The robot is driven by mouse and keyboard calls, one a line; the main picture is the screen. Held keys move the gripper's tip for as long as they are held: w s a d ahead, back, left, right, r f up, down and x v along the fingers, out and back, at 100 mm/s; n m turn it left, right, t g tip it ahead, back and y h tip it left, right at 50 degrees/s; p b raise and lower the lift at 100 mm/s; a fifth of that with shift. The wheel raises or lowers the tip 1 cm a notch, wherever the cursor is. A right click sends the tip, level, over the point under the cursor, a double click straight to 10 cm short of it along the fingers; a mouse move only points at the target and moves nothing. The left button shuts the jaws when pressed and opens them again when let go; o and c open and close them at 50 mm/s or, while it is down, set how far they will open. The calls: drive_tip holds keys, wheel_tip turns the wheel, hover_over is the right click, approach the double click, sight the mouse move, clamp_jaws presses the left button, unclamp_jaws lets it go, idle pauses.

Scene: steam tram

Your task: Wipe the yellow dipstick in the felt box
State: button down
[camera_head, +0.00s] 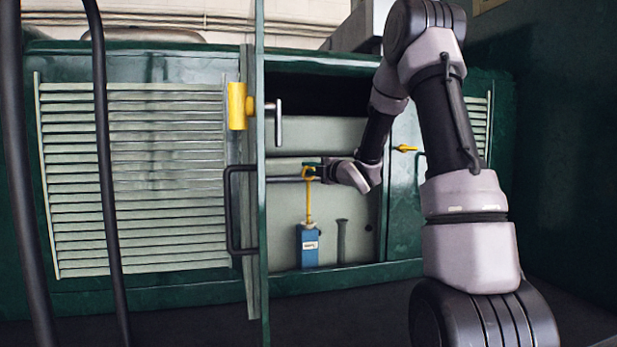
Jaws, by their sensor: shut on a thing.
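The yellow dipstick (309,205) hangs upright inside the open compartment, with a ring at its top. My gripper (315,172) reaches in from the right and is shut on the dipstick at its ring. The dipstick's lower end meets the top of a small blue box with a white label (309,252), which looks like the felt box. I cannot tell how far the dipstick goes into it, as the lower end is hidden.
A dark upright tube (341,240) stands right of the blue box. The open green door (261,210), seen edge-on with a black handle (233,210), borders the compartment on the left. A yellow lever (405,148) is on the right panel. Louvred panel (140,180) lies left.

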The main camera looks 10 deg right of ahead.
drive_tip(key=shift+r, duration=4.7)
